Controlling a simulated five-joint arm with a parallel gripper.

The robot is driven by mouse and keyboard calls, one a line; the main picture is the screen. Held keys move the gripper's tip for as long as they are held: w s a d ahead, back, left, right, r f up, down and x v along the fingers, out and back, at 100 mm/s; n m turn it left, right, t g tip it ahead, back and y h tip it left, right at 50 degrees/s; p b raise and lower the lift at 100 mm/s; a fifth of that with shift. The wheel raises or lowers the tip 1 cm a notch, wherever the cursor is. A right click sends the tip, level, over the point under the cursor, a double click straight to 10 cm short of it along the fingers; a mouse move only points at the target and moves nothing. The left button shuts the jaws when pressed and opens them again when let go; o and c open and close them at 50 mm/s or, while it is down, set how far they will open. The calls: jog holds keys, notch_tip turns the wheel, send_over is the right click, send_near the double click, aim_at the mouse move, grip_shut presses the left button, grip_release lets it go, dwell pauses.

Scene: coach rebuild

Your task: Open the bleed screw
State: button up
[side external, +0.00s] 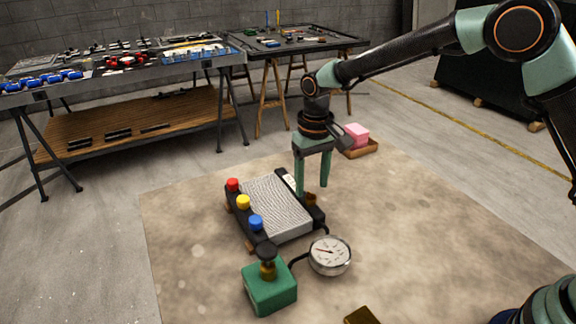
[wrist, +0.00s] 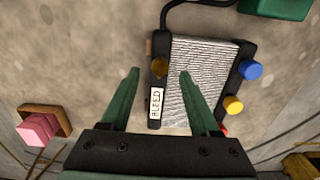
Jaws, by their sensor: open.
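The bleed screw (wrist: 159,67) is a small brass knob on the black side rail of a ribbed silver radiator block, near a white label reading BLEED (wrist: 156,104). In the side external view the brass screw (side external: 312,200) shows partly, just below my fingers. My gripper (side external: 312,188) points down over that rail with its two green fingers apart. In the wrist view my gripper (wrist: 160,72) is open and empty, and the screw appears between the fingertips. I cannot tell whether the tips reach down around it. The radiator (side external: 278,208) lies flat on the mat.
Red (side external: 233,185), yellow (side external: 243,202) and blue (side external: 256,223) caps line the radiator's other rail. A round gauge (side external: 330,256) and a green box with a dark knob (side external: 270,290) stand in front. A pink block (side external: 356,134) sits on a wooden tray behind. The mat's right side is clear.

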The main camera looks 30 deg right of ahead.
aim_at(312, 198)
jog(key=shift+f, duration=1.45)
grip_shut()
